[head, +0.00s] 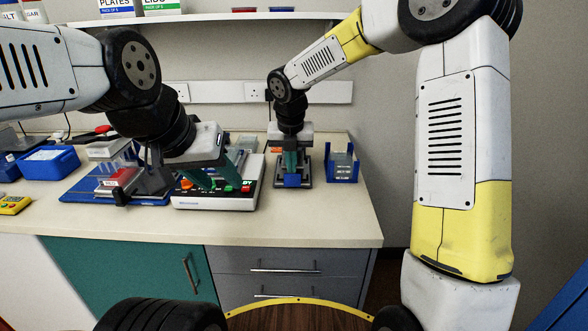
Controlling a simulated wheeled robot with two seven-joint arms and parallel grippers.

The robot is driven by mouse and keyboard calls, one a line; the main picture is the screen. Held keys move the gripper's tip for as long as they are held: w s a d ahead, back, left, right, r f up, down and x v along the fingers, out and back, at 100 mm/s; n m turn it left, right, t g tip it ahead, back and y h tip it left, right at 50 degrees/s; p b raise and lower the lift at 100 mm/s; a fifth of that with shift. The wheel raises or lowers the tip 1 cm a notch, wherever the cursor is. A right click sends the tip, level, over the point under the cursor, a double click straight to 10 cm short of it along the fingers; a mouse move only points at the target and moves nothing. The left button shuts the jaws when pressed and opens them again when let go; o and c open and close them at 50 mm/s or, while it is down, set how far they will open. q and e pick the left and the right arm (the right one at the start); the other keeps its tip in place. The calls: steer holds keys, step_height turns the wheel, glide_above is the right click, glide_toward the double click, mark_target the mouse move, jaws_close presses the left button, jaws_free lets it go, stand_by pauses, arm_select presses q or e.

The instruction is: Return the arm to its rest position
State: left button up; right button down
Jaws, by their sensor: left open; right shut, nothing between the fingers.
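My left arm reaches in from the left. Its gripper (216,181) has teal fingers spread apart, empty, over or just behind the white bench device (215,201) with coloured buttons. Whether the fingers touch the device cannot be told. My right arm comes down from the upper right. Its gripper (291,170) points down with its teal fingers together, at a small dark stand (306,170) with a blue block (292,181) at its front. The fingers appear to hold nothing, and their tips are partly hidden by the blue block.
A blue-edged rack (342,166) stands right of the dark stand. A blue tray (76,196) with lab items is left of the device, with a blue bin (50,163) and yellow gadget (14,205) further left. The counter's front right (320,220) is clear. A shelf (220,16) hangs above.

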steer(key=s+d+r+m, duration=0.8)
steer(key=r+m, duration=0.1)
steer(key=m, duration=0.1)
steer(key=s+d+r+m+t+y, duration=0.1)
steer(key=s+d+m, duration=0.3)
steer(key=s+m, duration=0.5)
steer(key=s+d+r+m+t+y, duration=0.1)
steer(key=s+d+m, duration=0.3)
steer(key=s+m, duration=0.5)
steer(key=r+m+t, duration=0.1)
steer(key=m, duration=0.6)
steer(key=shift+d, duration=0.25)
steer(key=shift+r, duration=0.1)
